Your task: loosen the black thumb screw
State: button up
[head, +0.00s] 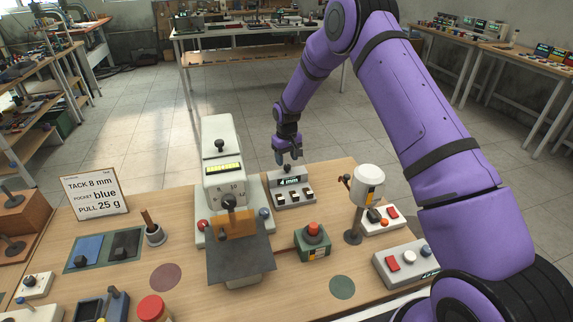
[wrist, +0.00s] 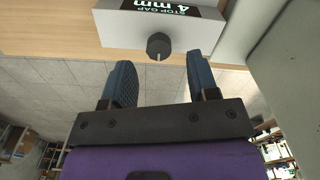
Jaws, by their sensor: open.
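The black thumb screw (wrist: 158,46) is a small round dark knob with a light line on it, in the wrist view. It sits on the edge of a pale housing whose display (wrist: 150,8) reads "STOP GAP 4 mm". My gripper (wrist: 159,62) is open, with its two blue fingers apart. The screw appears just beyond the fingertips, roughly between them; no contact shows. In the head view my gripper (head: 289,157) hangs at the back edge of the table, behind a small grey display box (head: 292,198). The screw is not visible there.
A tall pale machine (head: 218,140) stands left of my gripper. A white cylinder on a post (head: 368,186) and a green box with a red button (head: 312,240) stand nearby. A sign (head: 95,194) reads "TACK 8 mm, POCKET blue, PULL 25 g".

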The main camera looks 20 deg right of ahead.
aim_at(287, 166)
jog(key=shift+f, duration=1.5)
jog(key=c, duration=0.9)
